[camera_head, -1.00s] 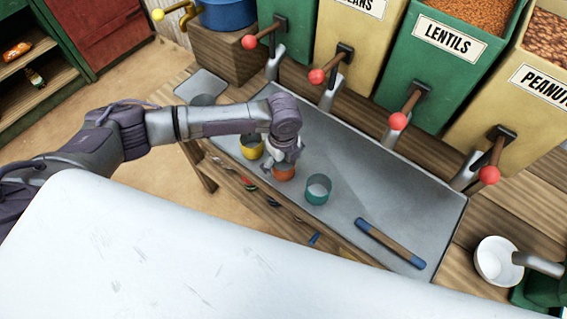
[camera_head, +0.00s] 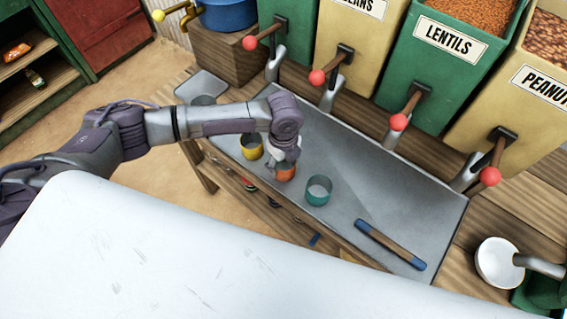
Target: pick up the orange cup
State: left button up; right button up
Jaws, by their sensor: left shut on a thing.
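The orange cup (camera_head: 285,173) is at the front edge of the grey metal tray (camera_head: 345,190) on the wooden counter. My left gripper (camera_head: 287,160) is over the cup and shut on it; the fingers are small and partly hidden by the wrist. I cannot tell whether the cup's base touches the tray. A yellow cup (camera_head: 251,147) stands just left of it and a teal cup (camera_head: 318,189) stands to the right. My right gripper is not in view.
A blue-ended wooden stick (camera_head: 390,244) lies on the tray's right part. Bins with red-knobbed levers, including the lentils bin (camera_head: 440,70), line the back. A white bowl (camera_head: 498,262) is at the right. A white surface (camera_head: 200,255) fills the foreground.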

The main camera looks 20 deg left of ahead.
aim_at(287, 162)
pick_arm(q)
jog(key=r, duration=0.2)
jog(key=d+r+b, duration=0.1)
jog(key=shift+s+r, duration=0.15)
jog(key=shift+r, duration=0.25)
jog(key=s+d+r, duration=0.1)
jog(key=d+r, duration=0.1)
jog(key=d, duration=0.1)
jog(key=s+d+r+b, duration=0.1)
jog(key=s+d+r, duration=0.1)
jog(key=d, duration=0.1)
jog(key=s+d+r+b, duration=0.1)
jog(key=d+r, duration=0.1)
jog(key=d, duration=0.1)
jog(key=shift+s+d+r, duration=0.2)
jog(key=shift+d+r, duration=0.1)
jog(key=shift+d, duration=0.05)
jog(key=s+a+r+n, duration=0.1)
jog(key=a+r+n, duration=0.2)
jog(key=a+n, duration=0.5)
jog(key=s+a+r+n, duration=0.2)
jog(key=a+n, duration=0.6)
jog(key=n, duration=0.9)
notch_tip(287, 162, up, 2)
jog(key=shift+s+a+r, duration=0.15)
jog(key=shift+a+r, duration=0.05)
jog(key=shift+r, duration=0.05)
